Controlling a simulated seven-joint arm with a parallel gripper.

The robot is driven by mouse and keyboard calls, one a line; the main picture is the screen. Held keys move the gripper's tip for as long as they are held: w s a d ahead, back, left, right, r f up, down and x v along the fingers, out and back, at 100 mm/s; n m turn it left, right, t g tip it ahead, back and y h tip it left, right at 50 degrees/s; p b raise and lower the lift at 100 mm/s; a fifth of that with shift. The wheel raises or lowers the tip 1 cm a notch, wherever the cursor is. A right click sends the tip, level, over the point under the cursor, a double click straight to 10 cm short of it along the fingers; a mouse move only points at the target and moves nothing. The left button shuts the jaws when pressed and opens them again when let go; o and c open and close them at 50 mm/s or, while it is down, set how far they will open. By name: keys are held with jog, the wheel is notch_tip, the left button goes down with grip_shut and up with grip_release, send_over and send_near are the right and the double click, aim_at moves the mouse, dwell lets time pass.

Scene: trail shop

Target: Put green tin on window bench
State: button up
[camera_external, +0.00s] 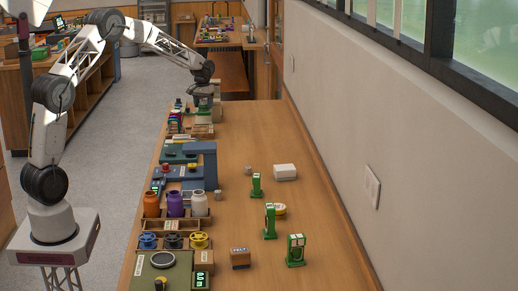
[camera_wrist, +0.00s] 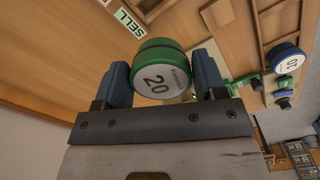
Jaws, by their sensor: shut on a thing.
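The green tin (camera_wrist: 158,68), a round tin with a green rim and a pale face marked 20, sits between the two blue-grey fingers of my gripper (camera_wrist: 162,75) in the wrist view. My gripper is shut on it. In the external view my gripper (camera_external: 203,94) is over the far left end of the long wooden bench (camera_external: 325,235) under the windows, and the tin is too small there to make out clearly. In the wrist view a wooden surface with a SELL label (camera_wrist: 129,20) lies beyond the tin.
A blue tin marked 10 (camera_wrist: 286,58) is at the right of the wrist view. The bench's left side is crowded with jars (camera_external: 174,204), spools (camera_external: 172,241) and a blue stand (camera_external: 200,165). Green stands (camera_external: 295,249) and a white box (camera_external: 285,172) stand further right. Bare wood shows along the wall.

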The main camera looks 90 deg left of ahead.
jog(key=s+a+f+n, duration=0.2)
jog(key=s+a+n, duration=0.1)
jog(key=s+a, duration=1)
jog(key=s, duration=0.3)
jog(key=shift+f, duration=0.3)
jog(key=shift+w+d+f, duration=0.1)
jog(key=shift+f, duration=3.3)
jog(key=shift+f, duration=0.3)
jog(key=o, duration=1)
jog(key=shift+o, duration=0.2)
jog(key=shift+r, duration=0.15)
notch_tip(320, 180, up, 8)
jog(key=shift+f, duration=0.25)
